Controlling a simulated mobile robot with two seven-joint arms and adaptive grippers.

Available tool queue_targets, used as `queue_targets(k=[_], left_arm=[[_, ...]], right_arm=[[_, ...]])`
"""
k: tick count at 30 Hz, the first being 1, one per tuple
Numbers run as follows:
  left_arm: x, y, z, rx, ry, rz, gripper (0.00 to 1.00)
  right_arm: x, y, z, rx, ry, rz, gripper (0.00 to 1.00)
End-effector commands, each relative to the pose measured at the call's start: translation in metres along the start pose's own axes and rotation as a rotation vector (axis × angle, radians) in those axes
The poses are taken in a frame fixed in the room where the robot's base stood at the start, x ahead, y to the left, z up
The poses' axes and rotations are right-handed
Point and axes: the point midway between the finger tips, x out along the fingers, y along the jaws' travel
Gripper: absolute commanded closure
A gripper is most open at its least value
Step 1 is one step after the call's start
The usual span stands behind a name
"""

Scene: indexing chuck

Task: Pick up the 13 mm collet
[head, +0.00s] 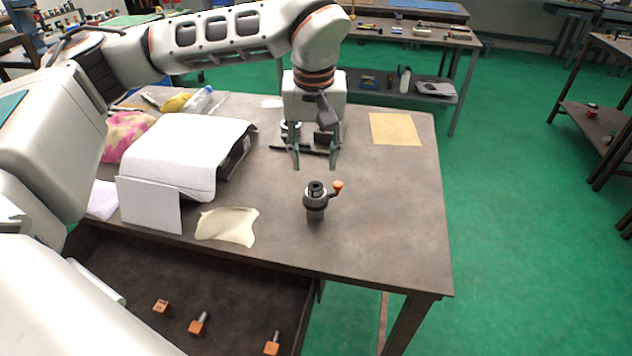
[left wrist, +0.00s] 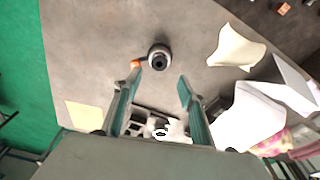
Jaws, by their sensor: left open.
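Several orange-marked pieces lie in the open drawer at lower left of the head view: an orange block (head: 161,306) and two metal pieces with orange ends, one in the middle (head: 198,322) and one to the right (head: 272,343). Their size marks are too small to read, so I cannot tell which is the 13 mm collet. The dark chuck (head: 315,203) with an orange-knobbed lever stands on the table; it also shows in the left wrist view (left wrist: 158,57). My left gripper (head: 315,166) is open and empty, pointing down behind the chuck, apart from it. My right gripper is out of view.
A white box-like object (head: 180,150), a white card (head: 150,205) and a cream cloth (head: 227,226) occupy the table's left. Dark and white items lie behind my left gripper. A tan sheet (head: 395,129) lies at back right. The table's right front is clear.

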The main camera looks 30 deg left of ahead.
Motion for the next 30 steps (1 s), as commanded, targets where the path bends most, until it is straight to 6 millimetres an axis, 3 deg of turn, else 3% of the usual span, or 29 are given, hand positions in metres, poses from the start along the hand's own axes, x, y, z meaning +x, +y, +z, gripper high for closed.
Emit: queue_targets(k=[8,18,29,30], left_arm=[[0.027,0.000,0.001,0.000,-0.002,-0.001,0.59],[0.066,0.002,0.001,-0.001,-0.003,-0.001,0.59],[0.075,0.003,0.001,-0.001,0.000,0.000,0.59],[0.075,0.003,0.001,-0.001,0.000,0.000,0.64]], right_arm=[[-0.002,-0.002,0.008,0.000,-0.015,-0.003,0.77],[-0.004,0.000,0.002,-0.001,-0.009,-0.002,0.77],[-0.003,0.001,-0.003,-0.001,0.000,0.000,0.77],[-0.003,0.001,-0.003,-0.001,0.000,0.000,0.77]])
